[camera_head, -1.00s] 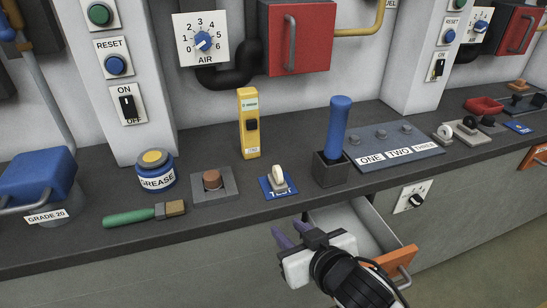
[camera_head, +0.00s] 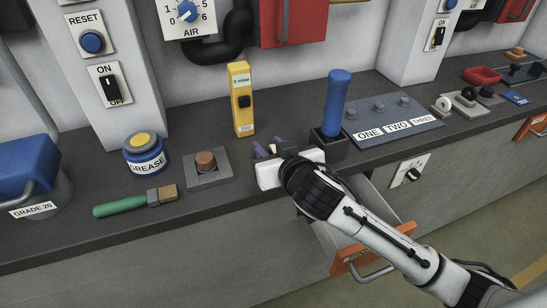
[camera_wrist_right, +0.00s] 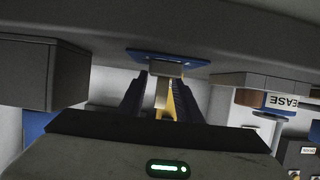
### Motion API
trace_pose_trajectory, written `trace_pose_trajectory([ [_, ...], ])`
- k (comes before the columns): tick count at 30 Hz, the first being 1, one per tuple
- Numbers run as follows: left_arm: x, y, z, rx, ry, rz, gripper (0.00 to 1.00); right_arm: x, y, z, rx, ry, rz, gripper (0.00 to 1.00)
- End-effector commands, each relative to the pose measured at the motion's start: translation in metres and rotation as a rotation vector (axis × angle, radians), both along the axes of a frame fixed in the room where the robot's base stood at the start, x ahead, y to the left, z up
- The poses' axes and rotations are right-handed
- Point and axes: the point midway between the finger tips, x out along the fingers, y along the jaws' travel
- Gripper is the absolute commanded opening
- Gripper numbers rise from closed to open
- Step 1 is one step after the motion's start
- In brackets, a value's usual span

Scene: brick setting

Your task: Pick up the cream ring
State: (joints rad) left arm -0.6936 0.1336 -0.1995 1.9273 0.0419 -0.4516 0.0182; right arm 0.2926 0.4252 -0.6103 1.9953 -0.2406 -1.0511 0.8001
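The cream ring (camera_wrist_right: 161,93) shows edge-on in the right wrist view, on a small grey stand fixed to a blue plate (camera_wrist_right: 146,54). That view is upside down, with the bench along its top. My right gripper (camera_head: 268,149) is at the bench's front edge, at the ring's place. Its two dark fingers stand apart on either side of the ring, with gaps visible; I cannot tell of any contact. In the head view my gripper hides most of the ring and plate. My left gripper is not in view.
The blue-handled tool in its dark block (camera_head: 328,146) stands close right of my gripper. A yellow meter (camera_head: 241,100) stands behind it, and a brown button on a grey base (camera_head: 207,170) is to the left. An open drawer (camera_head: 348,262) juts out below my right arm.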

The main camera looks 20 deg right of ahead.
Motion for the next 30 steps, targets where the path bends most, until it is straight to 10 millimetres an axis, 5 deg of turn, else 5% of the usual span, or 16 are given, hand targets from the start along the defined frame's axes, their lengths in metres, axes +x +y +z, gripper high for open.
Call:
trace_pose_trajectory([
  [10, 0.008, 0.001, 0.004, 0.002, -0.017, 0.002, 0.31, 0.009, 0.001, -0.004, 0.0, 0.001, 0.001, 0.31],
  [16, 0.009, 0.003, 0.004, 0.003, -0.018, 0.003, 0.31, 0.009, 0.001, -0.004, 0.0, 0.001, 0.001, 0.0],
  [30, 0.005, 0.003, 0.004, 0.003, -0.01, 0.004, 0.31, 0.009, 0.001, 0.007, 0.002, -0.003, 0.0, 0.0],
])
